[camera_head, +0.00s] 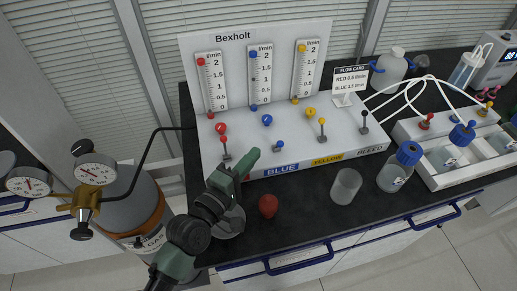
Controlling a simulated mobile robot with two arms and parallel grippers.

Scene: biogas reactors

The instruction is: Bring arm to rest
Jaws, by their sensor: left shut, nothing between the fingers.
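My left gripper (246,164) is shut and empty. Its green arm (210,205) comes up from the lower left, and the fingertips are in front of the Bexholt flow panel's base, near the red lever (224,146) and the BLUE label (282,169). Whether the fingertips touch the panel cannot be told. My right gripper is not in view.
A red object (268,206), an empty glass beaker (346,186) and a blue-capped bottle (399,167) stand on the black bench. The white reactor tray (446,181) is at the right. A gas cylinder (130,212) with gauges stands at the left.

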